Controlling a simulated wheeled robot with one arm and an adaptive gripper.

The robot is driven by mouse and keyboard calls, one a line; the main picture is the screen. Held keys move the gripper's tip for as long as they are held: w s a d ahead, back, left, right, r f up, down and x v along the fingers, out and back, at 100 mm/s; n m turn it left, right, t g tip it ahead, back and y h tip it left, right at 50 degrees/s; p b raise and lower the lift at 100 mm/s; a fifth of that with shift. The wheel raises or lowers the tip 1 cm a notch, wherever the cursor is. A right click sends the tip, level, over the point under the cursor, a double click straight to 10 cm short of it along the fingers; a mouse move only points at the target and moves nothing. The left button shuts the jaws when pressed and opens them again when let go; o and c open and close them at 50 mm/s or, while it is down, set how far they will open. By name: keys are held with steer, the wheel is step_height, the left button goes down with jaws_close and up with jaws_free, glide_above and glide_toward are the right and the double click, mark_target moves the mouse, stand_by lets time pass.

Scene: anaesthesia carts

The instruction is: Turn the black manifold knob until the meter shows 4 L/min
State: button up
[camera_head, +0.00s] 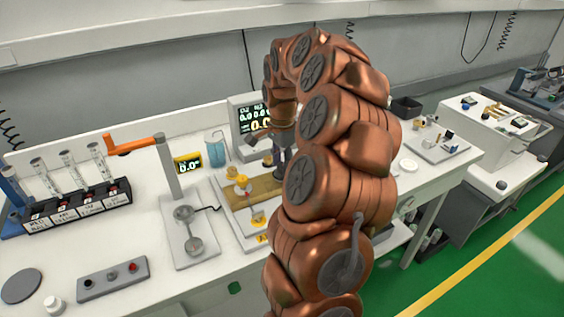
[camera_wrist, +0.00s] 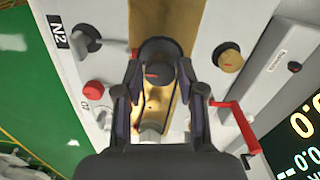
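In the wrist view, a dark round knob (camera_wrist: 160,73) with a small red mark sits on a brass-coloured strip, between the two fingers of my gripper (camera_wrist: 162,80). The fingers are spread on either side of it, and I cannot tell whether they touch it. In the head view my gripper (camera_head: 279,150) is low over the brass-coloured block (camera_head: 262,189), and the knob is hidden there. The meter (camera_head: 258,118) stands behind, its lit digits partly hidden by my arm. It also shows at the right of the wrist view (camera_wrist: 305,140), with visible digits reading zeros.
Beside the knob are a black knob (camera_wrist: 88,38) by an N2 label, a red knob (camera_wrist: 93,90), a tan knob (camera_wrist: 230,59) and a red lever (camera_wrist: 238,124).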

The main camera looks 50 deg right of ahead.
jaws_close()
steer(key=n+b, duration=0.2)
steer(key=n, duration=0.1)
steer(key=shift+f, duration=0.2)
steer(key=n+b, duration=0.2)
steer(key=n, duration=0.2)
steer(key=shift+r+n, duration=0.15)
steer(key=shift+n, duration=0.15)
steer(key=n+b, duration=0.1)
steer(key=n, duration=1)
steer(key=shift+w+r, duration=0.1)
steer(key=shift+n, duration=0.3)
